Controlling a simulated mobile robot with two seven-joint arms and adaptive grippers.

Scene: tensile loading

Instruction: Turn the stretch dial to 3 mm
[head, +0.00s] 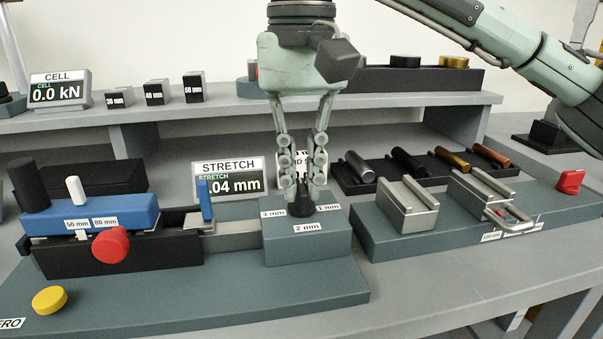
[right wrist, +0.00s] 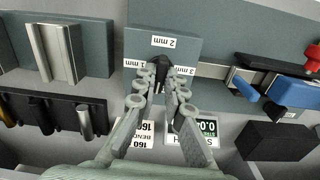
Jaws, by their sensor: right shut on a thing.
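The stretch dial, a small black knob (head: 301,207), sits on top of a grey-blue block (head: 305,250) with labels for 1 mm on the right, 2 mm in front and 3 mm on the left. My right gripper (head: 303,200) points straight down and is shut on the knob. In the right wrist view the knob (right wrist: 160,70) shows between the fingertips, and its pointer direction is hard to make out. The stretch display (head: 228,180) behind reads about .04 mm, its first digit partly hidden by a blue upright piece. My left gripper is not in view.
Left of the dial is a blue carriage (head: 90,215) with a red knob (head: 111,245); a yellow button (head: 49,300) is in front. Metal fixtures (head: 408,205) stand to the right, with a rack of rods (head: 420,165) behind. The cell display (head: 60,90) reads 0.0 kN.

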